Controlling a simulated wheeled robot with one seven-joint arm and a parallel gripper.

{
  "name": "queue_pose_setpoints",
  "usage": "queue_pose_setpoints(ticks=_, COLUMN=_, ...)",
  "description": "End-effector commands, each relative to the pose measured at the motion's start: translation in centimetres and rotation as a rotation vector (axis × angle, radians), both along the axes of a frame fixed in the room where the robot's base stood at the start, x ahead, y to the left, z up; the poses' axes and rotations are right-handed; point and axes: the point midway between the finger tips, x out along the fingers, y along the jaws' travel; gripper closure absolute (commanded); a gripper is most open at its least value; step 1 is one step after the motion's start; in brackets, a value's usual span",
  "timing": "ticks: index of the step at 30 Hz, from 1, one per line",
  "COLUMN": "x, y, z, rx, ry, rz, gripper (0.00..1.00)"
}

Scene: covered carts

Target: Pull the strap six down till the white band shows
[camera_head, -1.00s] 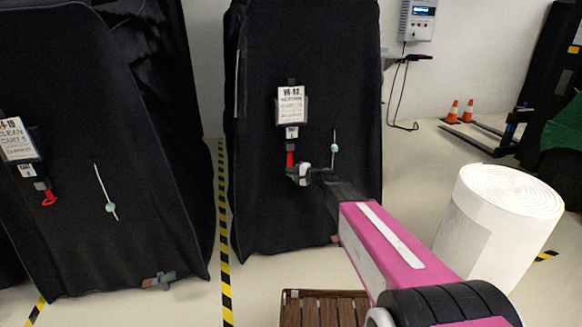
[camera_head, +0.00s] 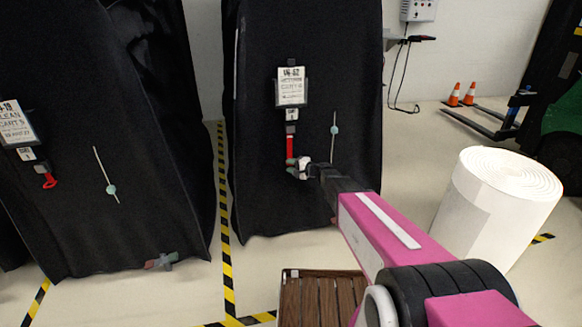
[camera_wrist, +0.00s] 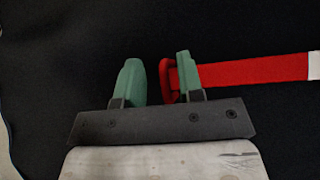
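The red strap (camera_head: 290,146) hangs from a small holder under the white label card (camera_head: 291,88) on the middle black-covered cart. My gripper (camera_head: 297,166) is at the strap's lower end. In the wrist view, my gripper's green fingers (camera_wrist: 156,80) stand apart, and the red ring (camera_wrist: 166,80) at the strap's end is looped around the right finger. The strap (camera_wrist: 245,73) runs taut to the right there, and a white piece (camera_wrist: 314,65) shows at the picture's edge. In the head view I cannot make out the white band clearly.
Another covered cart (camera_head: 90,130) with its own red pull (camera_head: 49,181) stands left. A thin cord with a pale bead (camera_head: 334,130) hangs right of the strap. A slatted wooden stand (camera_head: 325,300) is below my arm, and a white roll (camera_head: 500,205) stands right.

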Motion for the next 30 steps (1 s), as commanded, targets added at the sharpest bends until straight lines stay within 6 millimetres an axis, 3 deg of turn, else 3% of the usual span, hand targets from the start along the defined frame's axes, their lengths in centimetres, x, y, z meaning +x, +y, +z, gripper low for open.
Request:
queue_pose_setpoints(ticks=7, x=-0.5, y=-0.8, z=0.2, rx=0.001, ry=0.000, rz=0.000, gripper=0.65)
queue_pose_setpoints(ticks=21, x=-4.3, y=-7.8, z=1.3, rx=0.001, ry=-0.001, rz=-0.001, gripper=0.65)
queue_pose_setpoints(ticks=30, x=-5.1, y=-9.4, z=1.5, rx=0.000, ry=0.000, rz=0.000, gripper=0.65)
